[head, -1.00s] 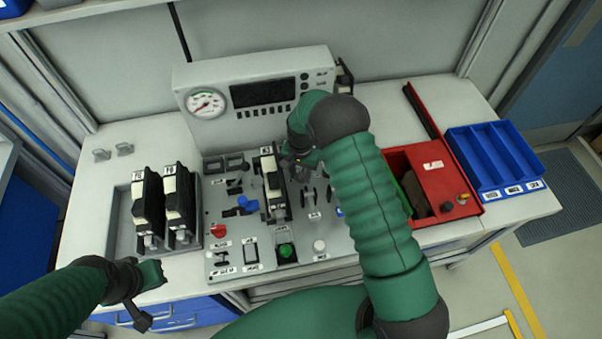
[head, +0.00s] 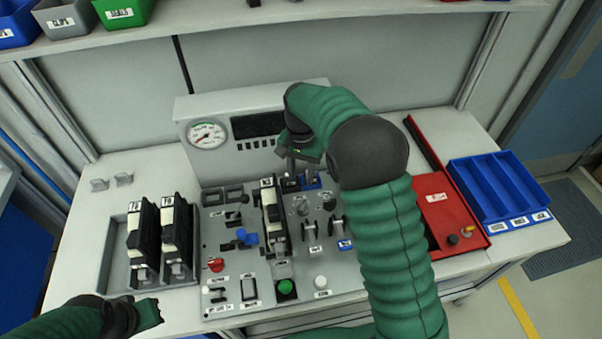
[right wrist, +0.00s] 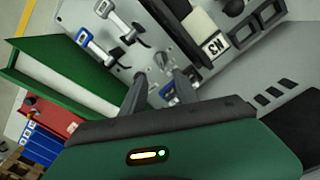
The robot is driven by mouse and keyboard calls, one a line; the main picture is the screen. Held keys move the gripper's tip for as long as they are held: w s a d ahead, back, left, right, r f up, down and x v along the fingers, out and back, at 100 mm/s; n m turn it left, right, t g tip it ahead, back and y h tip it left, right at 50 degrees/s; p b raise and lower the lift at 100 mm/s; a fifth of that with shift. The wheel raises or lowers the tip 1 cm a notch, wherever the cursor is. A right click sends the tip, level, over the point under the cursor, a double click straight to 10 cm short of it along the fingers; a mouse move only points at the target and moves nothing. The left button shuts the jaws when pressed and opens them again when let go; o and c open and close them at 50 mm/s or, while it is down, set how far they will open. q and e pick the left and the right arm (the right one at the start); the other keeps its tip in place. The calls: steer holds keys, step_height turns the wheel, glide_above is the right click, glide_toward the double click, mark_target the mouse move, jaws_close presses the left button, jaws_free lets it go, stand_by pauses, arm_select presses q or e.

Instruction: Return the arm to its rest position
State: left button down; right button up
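My right arm reaches over the right half of the grey control panel (head: 225,282). Its gripper (head: 300,163) is above the back of the panel, in front of the gauge housing (head: 190,108). In the right wrist view the two fingers (right wrist: 160,82) stand apart with nothing between them, above the panel's levers and switches. My left gripper (head: 150,313) is low at the left, in front of the bench edge; its fingers are too unclear to read.
Black modules (head: 143,240) stand in a tray at the left, and another (head: 272,215) is in the panel. A red tray (head: 440,205), partly hidden by my arm, and a blue divided bin (head: 500,185) are at the right. A shelf with bins (head: 125,14) runs above.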

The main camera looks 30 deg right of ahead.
steer(key=shift+d, duration=0.1)
stand_by(0.3)
steer(key=s+a+f+n+t, duration=0.1)
steer(key=s+a+n, duration=0.2)
steer(key=s, duration=0.7)
steer(key=s+a+f+n+t, duration=0.1)
steer(key=s+a+n, duration=0.2)
steer(key=s+n, duration=0.3)
steer(key=s, duration=0.4)
steer(key=shift+f+t, duration=0.15)
steer(key=shift+t, duration=0.15)
steer(key=shift+s+a, duration=0.1)
steer(key=shift+s, duration=0.05)
